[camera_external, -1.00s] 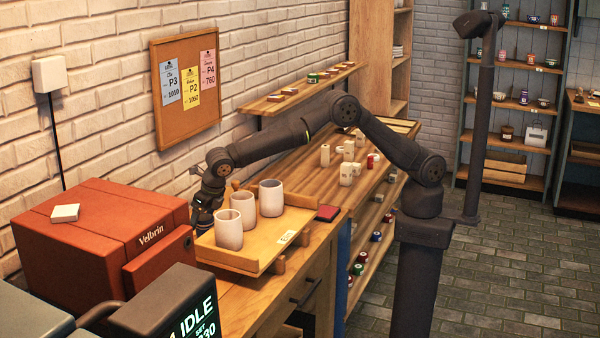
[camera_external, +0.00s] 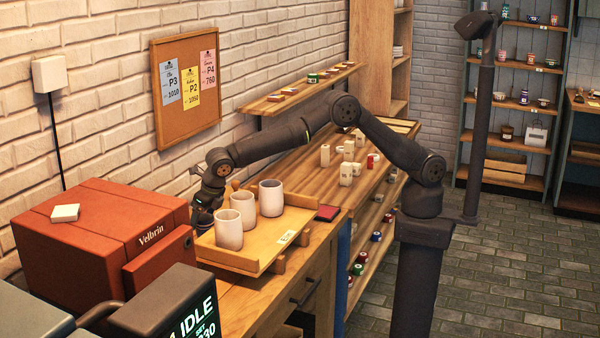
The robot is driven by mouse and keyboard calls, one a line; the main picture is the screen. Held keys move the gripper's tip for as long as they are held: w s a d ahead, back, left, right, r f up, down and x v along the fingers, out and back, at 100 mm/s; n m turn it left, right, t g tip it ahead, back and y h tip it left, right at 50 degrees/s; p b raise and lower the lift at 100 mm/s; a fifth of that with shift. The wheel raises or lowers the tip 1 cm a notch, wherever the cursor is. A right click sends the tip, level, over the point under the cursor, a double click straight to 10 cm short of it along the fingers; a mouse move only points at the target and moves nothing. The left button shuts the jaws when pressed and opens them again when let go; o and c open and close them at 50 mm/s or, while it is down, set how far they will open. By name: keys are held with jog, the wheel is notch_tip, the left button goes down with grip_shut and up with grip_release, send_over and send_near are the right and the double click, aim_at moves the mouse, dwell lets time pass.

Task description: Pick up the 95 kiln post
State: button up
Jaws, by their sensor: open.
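Several small pale posts stand grouped on the wooden bench, right of the tray. One post (camera_external: 325,155) stands at the left of the group, one (camera_external: 346,174) at the front and one (camera_external: 349,151) in the middle. Their markings are too small to read, so I cannot tell which is the 95 kiln post. My gripper (camera_external: 203,220) points down at the left end of the tray, beside the red kiln and far left of the posts. It is open. Its fingertips are partly hidden behind the nearest cup and the kiln.
Three pale cups (camera_external: 229,229) stand on the wooden tray (camera_external: 262,257) right beside my gripper. The red kiln (camera_external: 95,235) is close on its left. A wall shelf (camera_external: 300,92) hangs above the bench.

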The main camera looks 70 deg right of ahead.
jog(key=c, duration=0.3)
